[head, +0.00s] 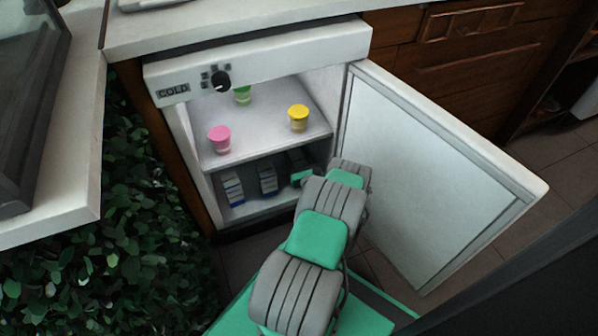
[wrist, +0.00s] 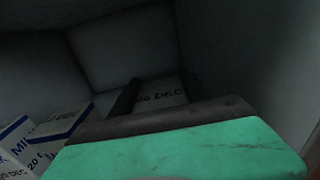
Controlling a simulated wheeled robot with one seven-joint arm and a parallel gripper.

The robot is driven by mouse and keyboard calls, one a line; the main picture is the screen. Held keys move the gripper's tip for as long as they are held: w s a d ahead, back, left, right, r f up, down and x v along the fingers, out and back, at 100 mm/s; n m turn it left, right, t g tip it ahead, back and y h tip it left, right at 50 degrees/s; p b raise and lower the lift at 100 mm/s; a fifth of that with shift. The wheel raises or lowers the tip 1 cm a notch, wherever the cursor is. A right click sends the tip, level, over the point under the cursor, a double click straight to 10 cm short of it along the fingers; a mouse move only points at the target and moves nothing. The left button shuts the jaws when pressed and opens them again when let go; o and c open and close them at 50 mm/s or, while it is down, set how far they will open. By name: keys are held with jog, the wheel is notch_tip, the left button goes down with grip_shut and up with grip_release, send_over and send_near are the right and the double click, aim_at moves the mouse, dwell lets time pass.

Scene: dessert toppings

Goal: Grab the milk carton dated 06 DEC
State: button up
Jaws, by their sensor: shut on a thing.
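The carton dated 06 DEC (wrist: 163,92) shows in the wrist view between the two dark fingers of my gripper (wrist: 157,93). Its date is dim, and its lower part is hidden behind my gripper. My gripper is shut on this carton. In the head view my gripper (head: 300,172) reaches into the lower right of the open fridge, and the held carton is mostly hidden there. Two other milk cartons stand to the left, one at the far left (head: 232,188) and one in the middle (head: 267,180). In the wrist view a neighbouring carton (wrist: 62,125) shows a date starting with 20.
The fridge shelf (head: 265,140) above holds a pink cup (head: 219,139), a yellow cup (head: 298,118) and a green cup (head: 242,95). The open fridge door (head: 425,170) stands to the right of my arm. The fridge's side wall is close on the right.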

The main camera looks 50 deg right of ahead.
grip_shut()
jog(key=shift+r, duration=0.1)
dwell(0.5)
